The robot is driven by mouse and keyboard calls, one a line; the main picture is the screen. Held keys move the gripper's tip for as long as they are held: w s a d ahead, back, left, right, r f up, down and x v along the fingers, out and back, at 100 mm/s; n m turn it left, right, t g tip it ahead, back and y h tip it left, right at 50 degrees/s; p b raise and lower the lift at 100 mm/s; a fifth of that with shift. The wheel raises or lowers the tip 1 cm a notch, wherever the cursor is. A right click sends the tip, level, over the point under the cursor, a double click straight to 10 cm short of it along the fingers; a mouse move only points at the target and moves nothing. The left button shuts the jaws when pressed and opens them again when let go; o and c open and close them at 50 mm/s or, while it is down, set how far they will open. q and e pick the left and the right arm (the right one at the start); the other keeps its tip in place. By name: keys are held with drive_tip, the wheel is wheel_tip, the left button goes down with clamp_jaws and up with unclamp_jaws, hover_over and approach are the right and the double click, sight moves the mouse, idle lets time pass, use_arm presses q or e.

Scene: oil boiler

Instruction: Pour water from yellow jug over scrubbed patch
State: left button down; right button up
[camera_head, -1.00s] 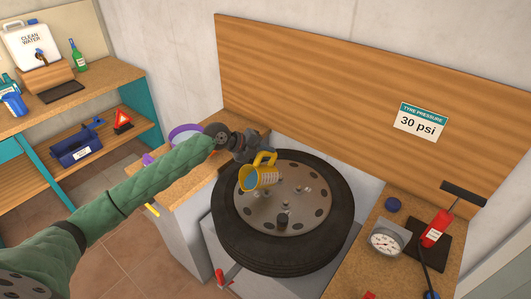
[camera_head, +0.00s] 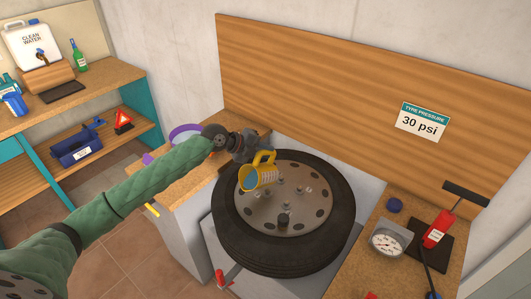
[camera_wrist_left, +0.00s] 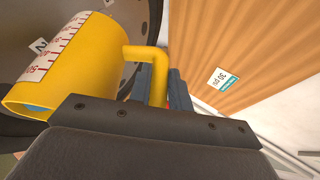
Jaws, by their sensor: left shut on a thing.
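A yellow jug (camera_head: 258,175) with a white measuring scale is held tilted above the wheel, its open mouth toward the lower left. In the left wrist view the jug (camera_wrist_left: 85,70) shows a little blue water inside its mouth. My left gripper (camera_head: 258,152) is shut on the jug's handle (camera_wrist_left: 157,75). A black tyre on a grey steel wheel (camera_head: 300,212) lies flat on a light block under the jug. I cannot make out a scrubbed patch or a falling stream. My right gripper is not in view.
A gauge (camera_head: 389,240) and a red pump (camera_head: 437,228) stand on the right bench. A purple-rimmed container (camera_head: 184,132) is behind my left arm. A wooden board (camera_head: 340,80) closes off the back. A clean water container (camera_head: 32,44) stands on the left shelf.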

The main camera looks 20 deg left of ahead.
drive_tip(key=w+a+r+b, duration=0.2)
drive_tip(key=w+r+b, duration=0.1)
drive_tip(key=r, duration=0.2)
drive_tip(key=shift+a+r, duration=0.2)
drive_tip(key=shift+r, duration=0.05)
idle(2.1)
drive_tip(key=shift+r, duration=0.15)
